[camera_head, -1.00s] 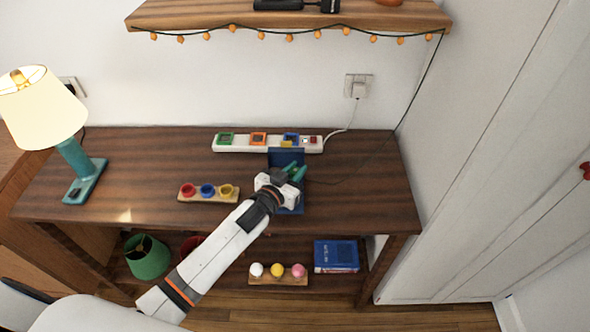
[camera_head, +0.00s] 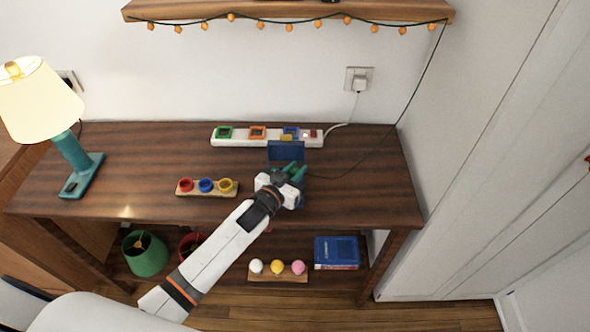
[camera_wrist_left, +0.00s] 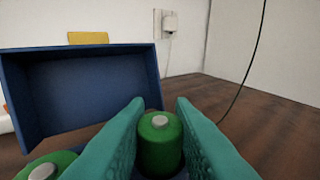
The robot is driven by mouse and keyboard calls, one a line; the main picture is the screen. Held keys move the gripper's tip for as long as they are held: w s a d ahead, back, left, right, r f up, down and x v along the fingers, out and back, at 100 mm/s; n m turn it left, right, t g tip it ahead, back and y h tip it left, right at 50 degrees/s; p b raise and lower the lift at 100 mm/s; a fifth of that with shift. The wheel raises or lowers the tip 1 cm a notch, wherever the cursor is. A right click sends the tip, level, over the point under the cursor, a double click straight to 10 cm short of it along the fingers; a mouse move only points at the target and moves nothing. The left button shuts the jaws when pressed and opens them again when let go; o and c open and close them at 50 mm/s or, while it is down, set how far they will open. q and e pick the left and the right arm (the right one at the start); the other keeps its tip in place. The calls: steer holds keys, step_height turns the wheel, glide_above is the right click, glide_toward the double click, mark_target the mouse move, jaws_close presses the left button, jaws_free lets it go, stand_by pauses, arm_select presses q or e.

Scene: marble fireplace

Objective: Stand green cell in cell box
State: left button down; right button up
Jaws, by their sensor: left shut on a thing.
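The blue cell box (camera_head: 286,150) stands on the desk with its lid raised at the back. In the left wrist view the lid (camera_wrist_left: 85,90) shows its hollow inner side and a yellow tab on top. My left gripper (camera_head: 293,172) is over the front of the box and hides much of it. It also shows in the left wrist view (camera_wrist_left: 160,120), shut on an upright green cell (camera_wrist_left: 158,145) with a pale round top. The cell's lower end is hidden. A second green cell (camera_wrist_left: 42,170) stands at the lower left. My right gripper is not in view.
A white power strip (camera_head: 236,140) lies behind the box. A wooden holder with red, blue and yellow rings (camera_head: 207,187) stands to the left. A lamp (camera_head: 75,155) is at the far left. The desk (camera_head: 370,180) right of the box is clear except for a cable.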

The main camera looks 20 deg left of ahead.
arm_select(q)
steer(key=shift+f, duration=0.3)
steer(key=c, duration=1.2)
jaws_free()
steer(key=shift+o, duration=0.2)
steer(key=v, duration=1.2)
steer(key=shift+b, duration=0.3)
